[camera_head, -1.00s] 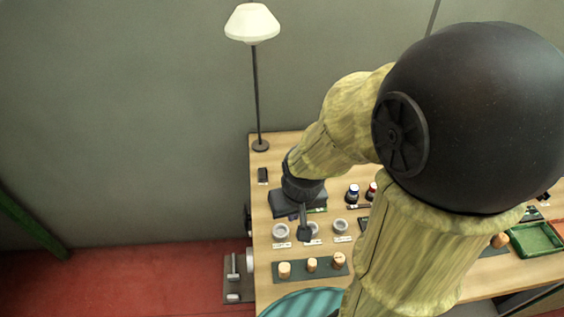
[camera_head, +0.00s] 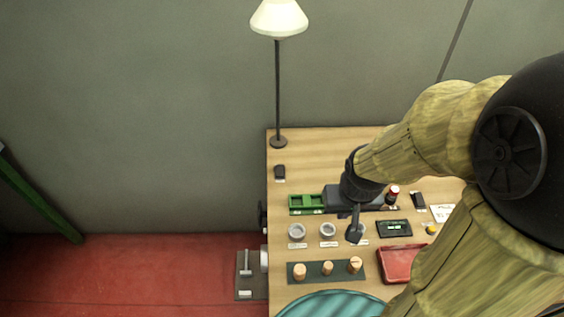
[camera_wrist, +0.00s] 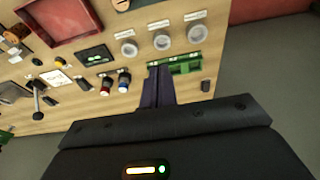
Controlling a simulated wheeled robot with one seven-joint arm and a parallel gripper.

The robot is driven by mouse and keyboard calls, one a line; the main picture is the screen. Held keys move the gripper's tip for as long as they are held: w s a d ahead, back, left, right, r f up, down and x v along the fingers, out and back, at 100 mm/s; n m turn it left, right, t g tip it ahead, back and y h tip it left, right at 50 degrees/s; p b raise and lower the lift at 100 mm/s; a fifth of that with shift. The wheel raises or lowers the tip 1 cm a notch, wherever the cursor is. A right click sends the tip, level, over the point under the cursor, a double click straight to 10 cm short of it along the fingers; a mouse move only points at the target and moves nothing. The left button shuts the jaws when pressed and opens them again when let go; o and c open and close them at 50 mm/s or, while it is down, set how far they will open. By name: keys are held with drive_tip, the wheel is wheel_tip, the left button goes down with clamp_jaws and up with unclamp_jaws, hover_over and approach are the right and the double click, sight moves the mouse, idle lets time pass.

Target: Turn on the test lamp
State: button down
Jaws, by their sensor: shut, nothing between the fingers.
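The test lamp (camera_head: 279,18) has a pale cone shade on a thin dark pole and stands at the back left of the wooden table. A small dark box (camera_head: 279,172) with a label lies just in front of the lamp's base. A similar dark box shows in the wrist view (camera_wrist: 206,85), beyond the green tray's end. My gripper (camera_head: 354,235) points down over the table, to the right of and in front of that box and apart from it. In the wrist view its fingers (camera_wrist: 157,75) are together and empty. I cannot tell whether the lamp is lit.
A green tray (camera_head: 306,210), round grey dishes (camera_head: 297,230) and a dark mat (camera_head: 313,277) with corks lie near my gripper. A red tray (camera_head: 386,265) and small bottles (camera_wrist: 124,86) are also on the table. The back left tabletop is mostly clear.

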drive_tip(key=w+a+r+p, duration=0.1)
drive_tip(key=w+a+p, duration=0.25)
drive_tip(key=w, duration=1.05)
drive_tip(key=p, duration=0.3)
hover_over(280, 167)
drive_tip(key=s, duration=0.3)
drive_tip(key=s+x, duration=0.1)
drive_tip(key=x, duration=0.3)
drive_tip(key=shift+s+f, duration=0.1)
drive_tip(key=shift+f, duration=0.1)
drive_tip(key=shift+f, duration=0.15)
drive_tip(key=p+x, duration=0.5)
drive_tip(key=x, duration=0.8)
drive_tip(key=shift+s, duration=0.15)
drive_tip(key=shift+f, duration=0.35)
drive_tip(key=shift+f, duration=0.15)
